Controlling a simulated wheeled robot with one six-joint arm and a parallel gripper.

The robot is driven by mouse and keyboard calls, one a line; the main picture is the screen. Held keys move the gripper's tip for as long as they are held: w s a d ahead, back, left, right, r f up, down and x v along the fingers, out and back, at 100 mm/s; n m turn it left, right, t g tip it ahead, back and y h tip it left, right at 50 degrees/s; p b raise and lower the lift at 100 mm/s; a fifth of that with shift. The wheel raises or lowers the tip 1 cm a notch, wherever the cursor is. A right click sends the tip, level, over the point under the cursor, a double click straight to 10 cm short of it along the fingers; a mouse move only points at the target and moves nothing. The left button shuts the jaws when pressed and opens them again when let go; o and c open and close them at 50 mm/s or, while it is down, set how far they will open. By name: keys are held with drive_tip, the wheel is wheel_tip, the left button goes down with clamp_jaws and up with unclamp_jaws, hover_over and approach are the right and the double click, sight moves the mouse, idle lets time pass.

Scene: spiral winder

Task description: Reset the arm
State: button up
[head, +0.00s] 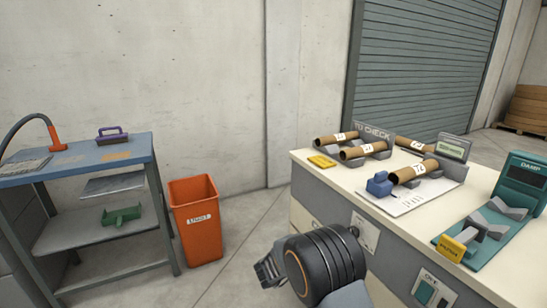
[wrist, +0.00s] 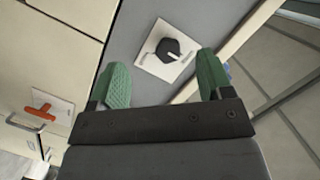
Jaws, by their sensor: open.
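My gripper (wrist: 163,86) shows in the wrist view with its two green fingers spread wide apart and nothing between them. Beyond the fingers is a white plate with a black knob (wrist: 167,50) on a grey cabinet face; whether the fingers are clear of it in depth is hard to tell, but neither finger appears to touch it. In the head view my arm (head: 325,262) is folded low at the bottom centre, in front of the cream-topped bench (head: 315,180). The gripper's fingertips are not clearly visible there.
Brown tubes (head: 416,172) lie in grey cradles on the bench, beside a teal device (head: 500,215). An orange bin (head: 196,222) and a blue-topped cart (head: 85,158) stand at the left. A red handle (wrist: 40,112) is on the cabinet. Floor between bin and bench is clear.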

drive_tip(key=w+a+f+n+t+y+p, duration=0.2)
drive_tip(key=a+f+n+y, duration=0.1)
drive_tip(key=a+n+y, duration=0.6)
drive_tip(key=s+a+r+n+g+y+p, duration=0.3)
drive_tip(key=s+r+n+g+y+p, duration=0.2)
drive_tip(key=s+r+n+y, duration=0.3)
drive_tip(key=s+d+r+n+g+h+p, duration=0.1)
drive_tip(key=s+d+r+n+g+p, duration=0.1)
drive_tip(key=s+d+r+p, duration=0.45)
drive_tip(key=s+d+r+n+g+h+p, duration=0.2)
drive_tip(key=s+r+n+g+p, duration=0.1)
drive_tip(key=s+r, duration=0.75)
drive_tip(key=s+d+r+t+p, duration=0.1)
drive_tip(key=d+r+p, duration=0.1)
drive_tip(key=r, duration=0.3)
drive_tip(key=s+d+r+t+p, duration=0.1)
drive_tip(key=s+d+r+p, duration=0.1)
drive_tip(key=r+p, duration=0.2)
drive_tip(key=shift+s+d+r+m+h, duration=0.25)
drive_tip(key=shift+d+r+m+h, duration=0.15)
drive_tip(key=shift+r, duration=0.4)
